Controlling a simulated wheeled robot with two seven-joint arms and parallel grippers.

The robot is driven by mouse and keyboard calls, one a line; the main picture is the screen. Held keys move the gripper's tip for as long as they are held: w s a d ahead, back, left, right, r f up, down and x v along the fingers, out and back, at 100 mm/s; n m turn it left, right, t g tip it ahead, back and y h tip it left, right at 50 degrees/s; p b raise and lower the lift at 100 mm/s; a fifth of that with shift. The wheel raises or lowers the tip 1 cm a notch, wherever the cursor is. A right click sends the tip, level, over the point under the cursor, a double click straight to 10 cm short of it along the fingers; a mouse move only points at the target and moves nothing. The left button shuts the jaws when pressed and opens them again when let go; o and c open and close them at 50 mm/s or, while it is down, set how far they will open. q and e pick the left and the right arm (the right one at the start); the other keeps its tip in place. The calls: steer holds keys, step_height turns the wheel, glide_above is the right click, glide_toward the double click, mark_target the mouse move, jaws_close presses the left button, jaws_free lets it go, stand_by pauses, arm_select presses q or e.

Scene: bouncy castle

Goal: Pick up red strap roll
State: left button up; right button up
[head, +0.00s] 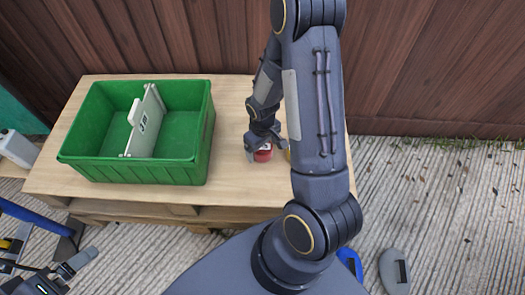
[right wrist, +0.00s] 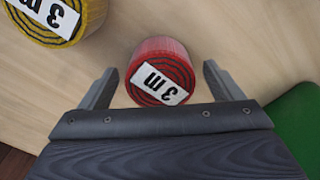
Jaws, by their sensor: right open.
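The red strap roll (head: 263,153) stands on the wooden table, partly hidden by my right gripper in the head view. My right gripper (right wrist: 160,88) is open, with a finger on each side of the roll and a gap to each. It also shows in the head view (head: 265,144), low over the roll. My left gripper (head: 57,278) is at the bottom left of the head view, away from the table; its jaws are unclear.
A yellow strap roll (right wrist: 48,18) with a "3 m" label stands close to the red one. A green crate (head: 190,172) with a white divider (head: 147,122) stands on the left of the wooden table (head: 235,190). A wooden fence (head: 420,60) rises behind.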

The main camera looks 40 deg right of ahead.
steer(key=c, duration=1.2)
steer(key=shift+r, duration=0.1)
